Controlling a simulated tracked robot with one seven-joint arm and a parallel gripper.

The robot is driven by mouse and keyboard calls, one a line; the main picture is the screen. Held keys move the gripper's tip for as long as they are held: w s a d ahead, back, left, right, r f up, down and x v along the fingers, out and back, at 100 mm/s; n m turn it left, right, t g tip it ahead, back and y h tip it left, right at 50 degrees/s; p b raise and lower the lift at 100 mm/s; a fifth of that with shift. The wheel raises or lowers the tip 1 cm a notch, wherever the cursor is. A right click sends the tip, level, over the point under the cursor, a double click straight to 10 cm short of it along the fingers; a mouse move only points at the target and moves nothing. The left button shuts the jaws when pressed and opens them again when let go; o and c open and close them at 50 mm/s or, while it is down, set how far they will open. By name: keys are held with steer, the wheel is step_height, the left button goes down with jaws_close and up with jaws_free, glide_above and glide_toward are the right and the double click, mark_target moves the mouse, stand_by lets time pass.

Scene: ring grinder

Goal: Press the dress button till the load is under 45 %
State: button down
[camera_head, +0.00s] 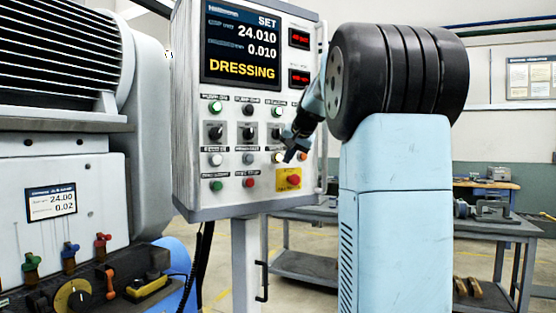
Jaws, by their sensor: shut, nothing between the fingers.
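The control panel (186,120) stands upright on a post. Its screen (241,45) reads SET, 24.010, 0.010 and DRESSING in yellow. Two small red displays (299,39) sit right of the screen; their digits are too small to read. My gripper (290,155) is shut and empty, in front of the panel's lower right. Its tips are at or just before a pale, lit-looking button (279,157), partly hidden by them. The button labels are too small to read, so I cannot tell for sure which is the dress button. Contact is unclear.
Below the gripper is a red stop button (293,180) on a yellow plate. An orange button (304,156) is close on the right. Black rotary switches (248,132) sit above left. A grey machine (60,170) with coloured levers stands left; a workbench (480,225) is behind right.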

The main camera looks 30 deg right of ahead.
steer(key=s, duration=0.3)
steer(key=shift+d, duration=0.15)
stand_by(0.7)
steer(key=s+a+f+n+g, duration=0.1)
steer(key=s+a+f+n, duration=0.1)
steer(key=s+a+f, duration=0.4)
steer(key=s+a+f+n+g, duration=0.1)
steer(key=s+a+f, duration=0.1)
steer(key=s+a, duration=0.6)
steer(key=s+a+f+n, duration=0.2)
steer(key=s+a+f, duration=0.1)
steer(key=s+f, duration=0.4)
steer(key=s+a+f+n+g, duration=0.1)
steer(key=s+a+f+n, duration=0.1)
steer(key=s+a+f, duration=0.2)
steer(key=s+f, duration=0.3)
steer(key=s, duration=0.4)
steer(key=shift+a+n, duration=0.25)
steer(key=shift+n, duration=0.05)
stand_by(3.3)
